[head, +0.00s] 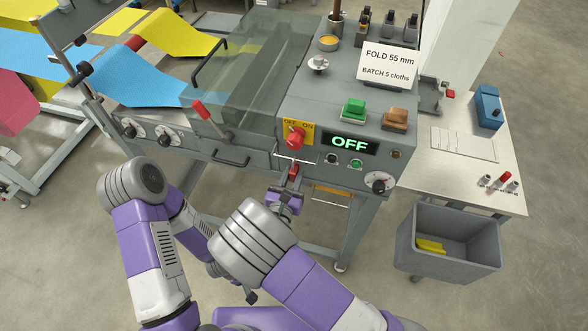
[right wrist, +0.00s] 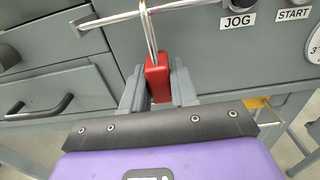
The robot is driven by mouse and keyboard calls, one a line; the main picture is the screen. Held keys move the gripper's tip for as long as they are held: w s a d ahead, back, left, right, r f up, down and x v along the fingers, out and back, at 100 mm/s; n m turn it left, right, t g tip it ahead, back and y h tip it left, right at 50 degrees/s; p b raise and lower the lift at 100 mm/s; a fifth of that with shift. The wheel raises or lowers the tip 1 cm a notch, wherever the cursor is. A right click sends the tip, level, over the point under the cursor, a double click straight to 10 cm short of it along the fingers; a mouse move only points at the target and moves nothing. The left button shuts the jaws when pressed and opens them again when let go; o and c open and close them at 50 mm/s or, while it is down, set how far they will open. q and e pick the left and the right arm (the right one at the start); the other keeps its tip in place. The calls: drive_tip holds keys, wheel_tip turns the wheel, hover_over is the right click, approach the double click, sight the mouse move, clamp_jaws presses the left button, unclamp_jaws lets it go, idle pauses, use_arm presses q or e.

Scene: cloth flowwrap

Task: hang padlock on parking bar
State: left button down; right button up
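A red padlock (right wrist: 158,78) with a long silver shackle is between the fingers of my right gripper (right wrist: 158,92). The fingers meet its sides, and it stands upright, shackle up; it also shows in the head view (head: 293,171). A thin silver bar (right wrist: 105,22) runs across the machine's front; it shows in the head view (head: 312,162) below the red switch. The shackle crosses the bar in the picture; I cannot tell whether it loops around it. My right gripper in the head view (head: 291,186) is just below the bar. My left gripper is mostly hidden behind my right arm.
The grey machine carries a red rotary switch (head: 295,137), an OFF display (head: 349,144) and a dial (head: 379,182). A drawer handle (head: 230,158) sticks out left of the bar. A grey bin (head: 450,268) with yellow cloths stands at right, below a side table (head: 465,165).

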drive_tip(key=shift+c, duration=1.2)
drive_tip(key=shift+r+p, duration=0.85)
drive_tip(key=shift+r, duration=0.1)
drive_tip(key=shift+s, duration=0.2)
drive_tip(key=v, duration=0.6)
drive_tip(key=shift+s+a, duration=0.15)
drive_tip(key=shift+s, duration=0.15)
idle(0.4)
